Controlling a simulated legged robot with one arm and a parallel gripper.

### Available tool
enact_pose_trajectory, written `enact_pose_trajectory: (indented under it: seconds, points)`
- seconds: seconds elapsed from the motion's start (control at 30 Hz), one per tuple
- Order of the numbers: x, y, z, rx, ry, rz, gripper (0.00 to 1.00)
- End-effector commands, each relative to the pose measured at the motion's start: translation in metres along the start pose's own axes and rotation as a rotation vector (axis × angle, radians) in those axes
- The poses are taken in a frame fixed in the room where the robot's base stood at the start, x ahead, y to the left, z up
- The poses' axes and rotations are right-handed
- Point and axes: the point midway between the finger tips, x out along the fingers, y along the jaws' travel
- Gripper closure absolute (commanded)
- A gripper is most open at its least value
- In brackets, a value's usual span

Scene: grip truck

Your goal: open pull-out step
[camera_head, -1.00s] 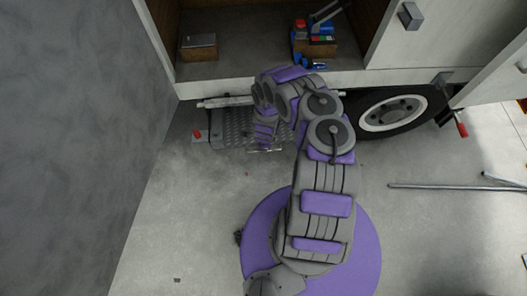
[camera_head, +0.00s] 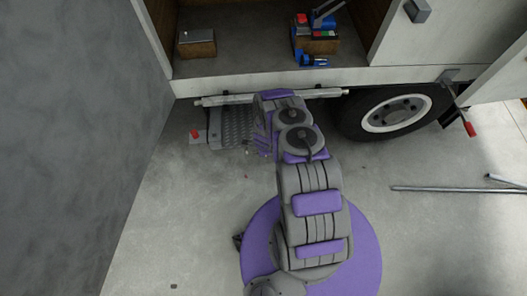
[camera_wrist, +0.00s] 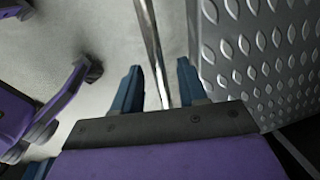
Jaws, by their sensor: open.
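The pull-out step (camera_head: 228,126) is a grey tread-plate under the truck's sill, left of the wheel. It also shows at the upper right of the wrist view (camera_wrist: 262,45). My gripper (camera_wrist: 160,85) is open, with its two blue fingers apart. A thin metal bar (camera_wrist: 152,45) runs into the gap between the fingers in the wrist view; I cannot tell whether they touch it. In the head view my gripper (camera_head: 262,148) is at the right side of the step, partly hidden by my arm.
A red-tipped part (camera_head: 196,135) is left of the step. The truck wheel (camera_head: 394,113) is to the right, and metal poles (camera_head: 455,188) lie on the floor. Boxes and tools (camera_head: 316,38) sit in the truck bay.

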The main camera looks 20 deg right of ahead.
Motion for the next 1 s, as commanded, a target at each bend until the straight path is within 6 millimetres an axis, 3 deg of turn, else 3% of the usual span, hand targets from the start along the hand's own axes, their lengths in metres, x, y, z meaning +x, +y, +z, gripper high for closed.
enact_pose_trajectory:
  seconds: [0.3,0.73,1.0]
  points:
    - [0.0013,0.0,-0.0006,0.0,0.0,0.0,0.59]
    - [0.0012,-0.0001,-0.0005,0.0,0.0,0.0,1.0]
    - [0.0011,-0.0004,-0.0005,0.0,0.001,0.0,1.0]
